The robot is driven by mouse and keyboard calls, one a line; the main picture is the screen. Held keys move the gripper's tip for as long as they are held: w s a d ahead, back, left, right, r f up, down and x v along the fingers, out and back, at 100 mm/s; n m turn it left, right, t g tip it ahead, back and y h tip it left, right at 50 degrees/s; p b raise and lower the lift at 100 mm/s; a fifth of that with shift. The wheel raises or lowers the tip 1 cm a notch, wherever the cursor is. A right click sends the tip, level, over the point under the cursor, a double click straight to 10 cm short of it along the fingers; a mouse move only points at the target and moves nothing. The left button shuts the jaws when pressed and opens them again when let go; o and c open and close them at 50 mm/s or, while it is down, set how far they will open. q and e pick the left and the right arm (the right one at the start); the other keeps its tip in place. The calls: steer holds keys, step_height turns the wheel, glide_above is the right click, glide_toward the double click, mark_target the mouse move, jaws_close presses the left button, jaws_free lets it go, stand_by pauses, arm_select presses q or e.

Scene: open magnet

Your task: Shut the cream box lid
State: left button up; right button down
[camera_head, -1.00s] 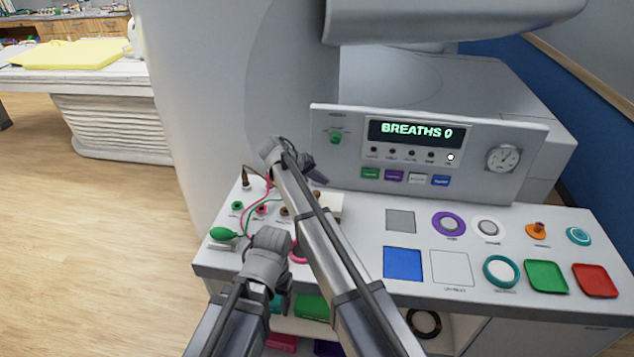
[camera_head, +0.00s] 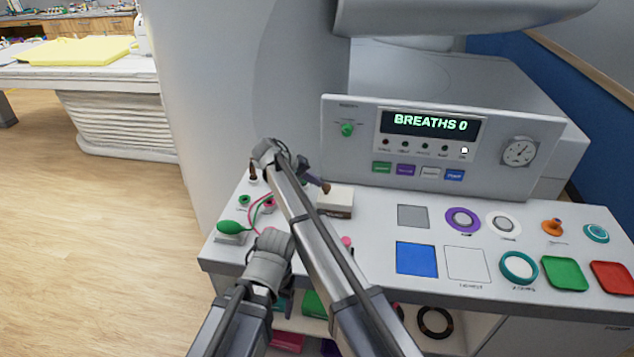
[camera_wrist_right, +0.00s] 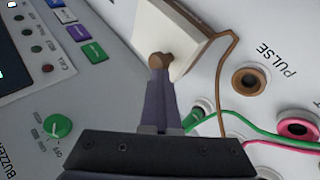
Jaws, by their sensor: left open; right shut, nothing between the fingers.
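The cream box (camera_head: 336,198) stands on the white console top, left of the grey square. Its top looks flat in the head view, and I cannot tell how far its lid is shut. In the right wrist view its cream panel (camera_wrist_right: 178,28) slants across the top. My right gripper (camera_head: 325,188) is shut and empty, its brown tips at the box's upper left. In the right wrist view the right gripper's tips (camera_wrist_right: 160,60) overlap the panel's edge; contact is unclear. My left gripper (camera_head: 272,262) is low at the console's front left, open, with its fingers mostly hidden.
A green bulb (camera_head: 231,227), sockets and pink and green cables lie left of the box. The upright display panel (camera_head: 440,150) stands behind. Coloured pads and rings, such as the blue square (camera_head: 416,258), cover the right side. A brown cable (camera_wrist_right: 222,65) runs beside the box.

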steer(key=shift+s+a+f, duration=0.1)
steer(key=shift+a+f, duration=0.1)
stand_by(0.3)
